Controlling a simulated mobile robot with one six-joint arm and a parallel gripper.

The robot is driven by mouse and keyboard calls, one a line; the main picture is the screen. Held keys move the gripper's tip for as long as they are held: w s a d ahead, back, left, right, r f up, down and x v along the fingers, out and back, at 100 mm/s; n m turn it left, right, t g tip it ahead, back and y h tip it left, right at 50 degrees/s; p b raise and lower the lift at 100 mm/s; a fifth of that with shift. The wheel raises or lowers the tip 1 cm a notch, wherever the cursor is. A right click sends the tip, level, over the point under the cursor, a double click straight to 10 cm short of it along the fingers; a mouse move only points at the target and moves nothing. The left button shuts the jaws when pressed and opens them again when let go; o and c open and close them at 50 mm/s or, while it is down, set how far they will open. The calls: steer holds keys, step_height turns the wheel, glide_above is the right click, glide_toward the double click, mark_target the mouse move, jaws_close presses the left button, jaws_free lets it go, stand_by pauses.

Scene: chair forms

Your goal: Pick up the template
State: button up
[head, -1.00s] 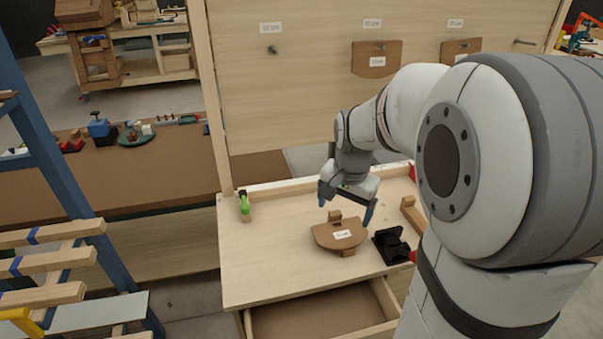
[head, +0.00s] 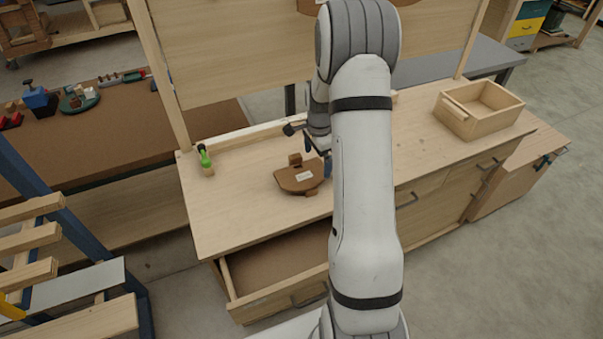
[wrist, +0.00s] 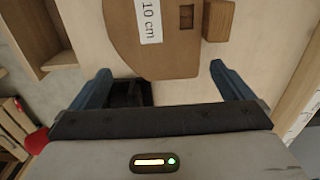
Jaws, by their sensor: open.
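The template (head: 299,177) is a flat brown board with a rounded edge, lying on the light wooden bench top. It carries a white label and has small wooden blocks at its edges. In the wrist view the template (wrist: 175,55) shows its label reading "10 cm". My gripper (wrist: 160,85) is open, with its blue fingers apart and nothing between them gripped. The template lies just beyond the fingertips in that view. In the head view my gripper (head: 318,150) is at the template's right, partly hidden by my arm.
A black object (wrist: 128,93) lies under my gripper, near the left finger. A green-handled tool (head: 205,160) stands at the bench's left. An open drawer (head: 275,270) juts out in front. A wooden box (head: 480,110) sits on the right end.

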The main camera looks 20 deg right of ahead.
mark_target(316, 169)
step_height(316, 169, down, 3)
steer(key=shift+f+p, duration=0.15)
steer(key=shift+p, duration=0.2)
steer(key=c, duration=0.8)
step_height(316, 169, up, 10)
steer(key=b, duration=0.2)
